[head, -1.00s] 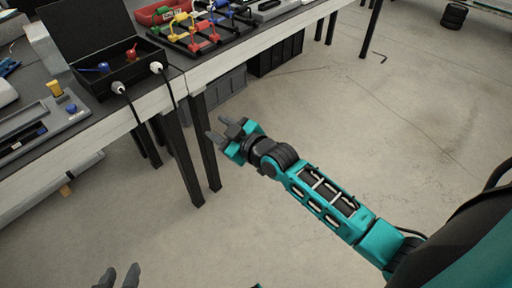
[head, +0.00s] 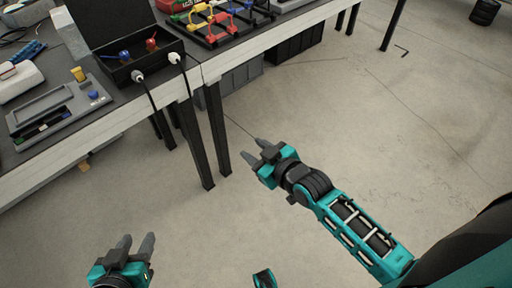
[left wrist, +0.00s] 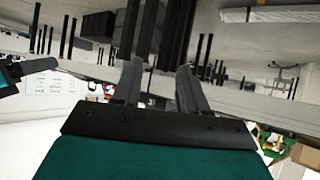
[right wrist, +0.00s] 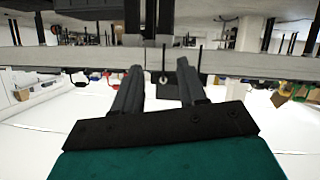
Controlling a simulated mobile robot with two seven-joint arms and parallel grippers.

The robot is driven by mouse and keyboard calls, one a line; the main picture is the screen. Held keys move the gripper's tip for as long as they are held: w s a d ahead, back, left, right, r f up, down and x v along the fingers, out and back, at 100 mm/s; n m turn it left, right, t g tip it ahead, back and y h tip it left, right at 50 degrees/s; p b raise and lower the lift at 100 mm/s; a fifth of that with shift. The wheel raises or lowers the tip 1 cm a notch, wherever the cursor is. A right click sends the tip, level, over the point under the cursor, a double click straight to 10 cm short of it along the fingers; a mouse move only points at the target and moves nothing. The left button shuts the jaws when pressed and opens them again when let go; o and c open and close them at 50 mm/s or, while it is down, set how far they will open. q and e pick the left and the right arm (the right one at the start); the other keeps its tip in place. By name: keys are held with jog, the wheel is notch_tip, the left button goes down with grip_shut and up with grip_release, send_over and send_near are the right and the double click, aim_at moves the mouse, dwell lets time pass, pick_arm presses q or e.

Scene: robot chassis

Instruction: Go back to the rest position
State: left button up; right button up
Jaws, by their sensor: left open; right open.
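My left gripper (head: 136,247) is at the bottom left of the head view, over bare floor in front of the table. It is open and empty, and its two fingers stand apart in the left wrist view (left wrist: 160,82). My right gripper (head: 257,153) is near the middle of the head view, to the right of the table legs and clear of them. It is open, and its fingers show apart and empty in the right wrist view (right wrist: 158,82).
A table (head: 120,110) runs across the upper left, with black legs (head: 200,140). On it are an open black case (head: 135,62) with hanging cables, a grey tray (head: 58,105) and a rack with coloured handles (head: 220,25). Grey and black bins stand underneath. The floor (head: 360,120) at right is clear.

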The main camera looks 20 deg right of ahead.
pick_arm(q)
jog(key=shift+r, duration=0.1)
pick_arm(e)
jog(key=shift+s, duration=0.1)
pick_arm(q)
jog(key=a+p, duration=0.1)
jog(key=p, duration=0.1)
jog(key=s+a+r+p, duration=0.1)
jog(key=p, duration=0.1)
jog(key=r+y+p, duration=0.1)
jog(key=p, duration=0.1)
jog(key=shift+s+a, duration=0.25)
jog(key=shift+a, duration=0.15)
pick_arm(e)
jog(key=s+d+m+g+h, duration=0.1)
jog(key=s+m+g, duration=0.1)
jog(key=s, duration=1.1)
jog(key=shift+d+r+m+h, duration=0.15)
jog(key=shift+r+m+h, duration=0.1)
jog(key=shift+m+h, duration=0.25)
pick_arm(q)
jog(key=shift+c, duration=0.3)
pick_arm(e)
jog(key=shift+s, duration=0.1)
